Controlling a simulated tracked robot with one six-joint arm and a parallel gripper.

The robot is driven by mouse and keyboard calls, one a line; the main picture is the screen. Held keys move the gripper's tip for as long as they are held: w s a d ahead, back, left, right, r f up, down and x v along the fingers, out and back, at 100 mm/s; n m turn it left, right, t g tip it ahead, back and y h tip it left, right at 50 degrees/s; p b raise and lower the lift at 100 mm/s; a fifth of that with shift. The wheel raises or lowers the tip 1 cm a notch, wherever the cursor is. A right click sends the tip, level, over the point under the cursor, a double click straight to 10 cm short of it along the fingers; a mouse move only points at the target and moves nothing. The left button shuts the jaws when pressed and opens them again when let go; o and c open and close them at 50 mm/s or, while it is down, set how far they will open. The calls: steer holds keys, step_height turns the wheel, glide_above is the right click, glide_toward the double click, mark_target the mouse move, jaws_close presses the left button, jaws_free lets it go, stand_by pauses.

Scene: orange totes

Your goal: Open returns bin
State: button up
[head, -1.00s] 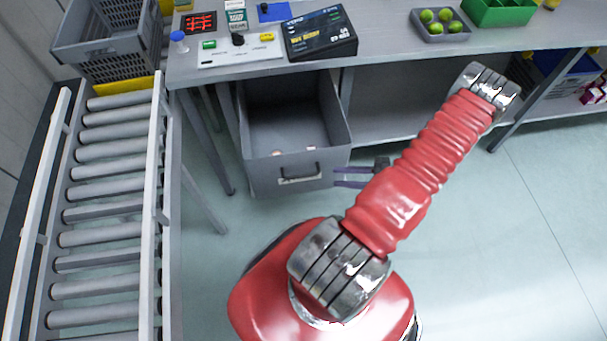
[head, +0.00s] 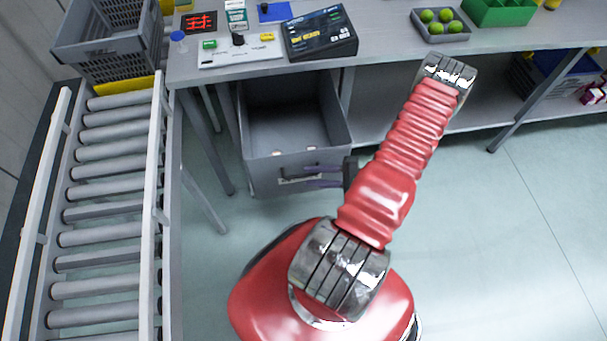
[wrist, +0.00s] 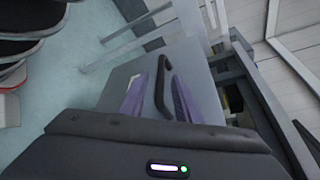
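The returns bin (head: 265,180) is a grey drawer-like bin under the bench. It stands pulled out, its open top showing a couple of small light items inside. A dark bar handle (wrist: 162,90) is on its front face. My gripper (head: 307,176) is at the front of the bin, reaching in from the right. Its two purple fingers are apart. In the wrist view my gripper (wrist: 157,84) has the handle between its fingers, with gaps visible. In the head view the fingers partly cover the handle.
The bench (head: 390,48) above carries a control panel (head: 240,50), a black box (head: 320,32) and a tray of green fruit (head: 440,25). A roller conveyor (head: 105,210) runs along the left. The floor on the right is clear.

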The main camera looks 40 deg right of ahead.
mark_target(303, 175)
steer(key=shift+x, duration=2.1)
steer(key=shift+c, duration=0.6)
jaws_close()
steer(key=shift+f, duration=0.1)
